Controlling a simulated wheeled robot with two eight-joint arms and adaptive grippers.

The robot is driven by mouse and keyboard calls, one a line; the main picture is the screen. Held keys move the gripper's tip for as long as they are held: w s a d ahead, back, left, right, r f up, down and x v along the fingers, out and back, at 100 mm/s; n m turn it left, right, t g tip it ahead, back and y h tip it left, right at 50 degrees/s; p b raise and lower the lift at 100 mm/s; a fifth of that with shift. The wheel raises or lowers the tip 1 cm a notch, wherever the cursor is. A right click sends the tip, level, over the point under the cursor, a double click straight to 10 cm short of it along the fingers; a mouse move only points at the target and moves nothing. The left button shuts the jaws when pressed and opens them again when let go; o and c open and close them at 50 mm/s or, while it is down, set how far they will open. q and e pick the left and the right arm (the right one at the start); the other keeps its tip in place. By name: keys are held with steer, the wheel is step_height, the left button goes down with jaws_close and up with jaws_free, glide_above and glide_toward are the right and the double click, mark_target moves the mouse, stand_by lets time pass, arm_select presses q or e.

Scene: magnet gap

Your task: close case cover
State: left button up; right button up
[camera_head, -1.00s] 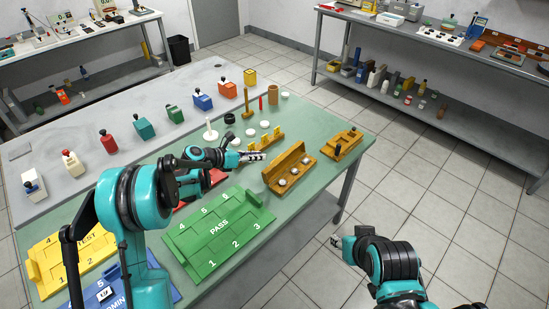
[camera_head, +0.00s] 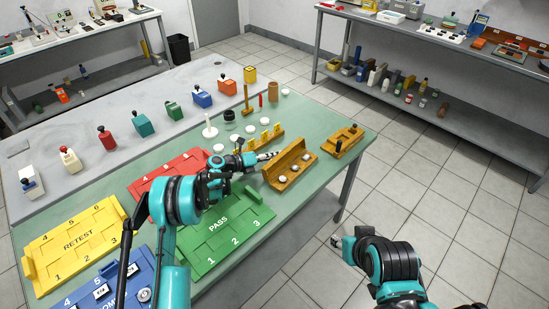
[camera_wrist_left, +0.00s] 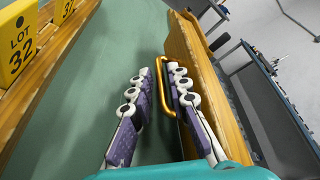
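The wooden case (camera_head: 299,173) is open near the table's right side, with several round white pieces in it. Its cover (camera_head: 283,159) stands raised along its left side. In the left wrist view the cover's outer face (camera_wrist_left: 193,45) carries a brass handle (camera_wrist_left: 176,62). My left gripper (camera_head: 272,155) is just left of the cover.
A wooden block rack (camera_head: 264,138) with yellow LOT tags stands behind the gripper. The green PASS tray (camera_head: 218,240), yellow RETEST tray (camera_head: 77,246) and red tray (camera_head: 150,185) lie left. A wooden holder (camera_head: 343,142) stands right of the case.

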arm_select(q)
steer(key=shift+w+d, duration=0.1)
jaws_close()
steer(key=shift+r, duration=0.1)
